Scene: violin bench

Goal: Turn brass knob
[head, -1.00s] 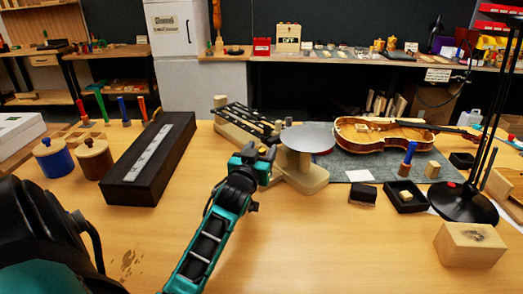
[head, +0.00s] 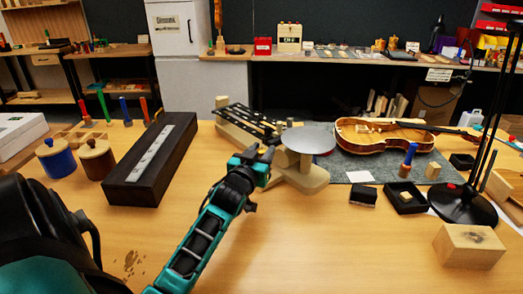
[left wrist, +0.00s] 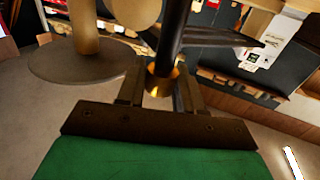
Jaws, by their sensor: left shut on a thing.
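The brass knob (left wrist: 162,82) shows in the left wrist view, between the fingers of my left gripper (left wrist: 160,84). The fingers are shut on it. A dark rod (left wrist: 173,32) runs away from the knob. In the head view my left gripper (head: 264,156) is at the near end of the wooden fixture with dark rods (head: 240,118), left of the round grey disc (head: 308,140). The knob is hidden behind the gripper there. My right gripper is not in view.
The disc stands on a pale wooden base (head: 303,178), close to my gripper. A violin (head: 385,134) lies on a grey mat behind. A long black box (head: 150,160) lies left, and a lamp base (head: 465,203) stands right. The front of the table is mostly clear.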

